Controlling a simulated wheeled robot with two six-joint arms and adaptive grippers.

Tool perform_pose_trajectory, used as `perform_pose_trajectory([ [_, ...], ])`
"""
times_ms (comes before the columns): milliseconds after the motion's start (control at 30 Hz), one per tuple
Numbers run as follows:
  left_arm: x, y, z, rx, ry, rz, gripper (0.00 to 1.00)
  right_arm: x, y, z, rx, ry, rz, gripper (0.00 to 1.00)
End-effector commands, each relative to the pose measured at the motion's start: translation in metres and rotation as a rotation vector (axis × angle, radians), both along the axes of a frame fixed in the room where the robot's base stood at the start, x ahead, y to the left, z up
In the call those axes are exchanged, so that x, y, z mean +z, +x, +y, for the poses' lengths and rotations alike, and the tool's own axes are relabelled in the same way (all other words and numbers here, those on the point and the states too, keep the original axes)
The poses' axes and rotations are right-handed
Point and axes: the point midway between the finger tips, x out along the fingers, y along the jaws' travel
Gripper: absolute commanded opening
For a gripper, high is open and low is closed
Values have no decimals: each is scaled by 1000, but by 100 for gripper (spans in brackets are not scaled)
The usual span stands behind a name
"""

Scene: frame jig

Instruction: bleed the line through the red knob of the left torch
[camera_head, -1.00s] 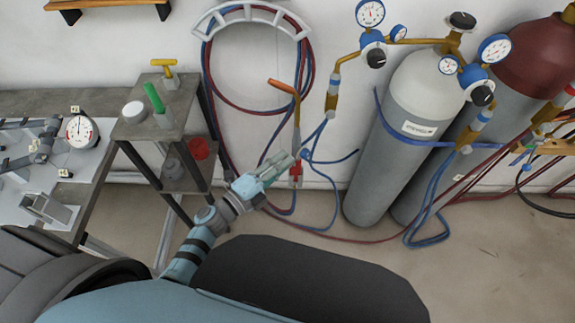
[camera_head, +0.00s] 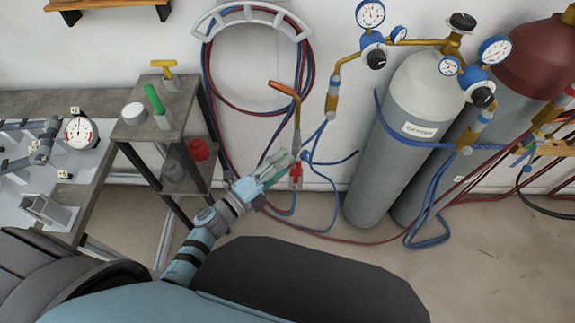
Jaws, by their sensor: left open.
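The left torch (camera_head: 297,110) hangs upright before the white wall, with an orange-brown bent tip at its top and hoses at its lower end. Its red knob (camera_head: 296,171) shows at the bottom of the torch. A blue knob (camera_head: 306,155) sits just right of it. My left gripper (camera_head: 287,160) reaches up from the lower left, its fingertips just left of the red knob. The gripper is open, with nothing seen between its fingers. I cannot tell whether a fingertip touches the knob. My right gripper is not in view.
Red and blue hoses (camera_head: 214,110) hang coiled on a white wall bracket (camera_head: 252,12). A grey gas cylinder (camera_head: 395,150) with gauges stands at right, a dark red-topped one behind it. A small shelf stand (camera_head: 150,128) is left of my arm. Floor at lower right is mostly clear.

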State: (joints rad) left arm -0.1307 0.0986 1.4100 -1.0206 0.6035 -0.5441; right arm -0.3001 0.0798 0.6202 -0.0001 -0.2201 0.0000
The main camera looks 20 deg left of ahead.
Motion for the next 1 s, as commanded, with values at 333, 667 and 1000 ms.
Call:
perform_pose_trajectory([
  [333,-2,-42,25,0,3,4,42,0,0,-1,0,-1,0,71],
  [667,0,-99,59,0,0,1,42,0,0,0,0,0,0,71],
  [1000,0,-101,60,0,0,0,42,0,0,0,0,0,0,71],
])
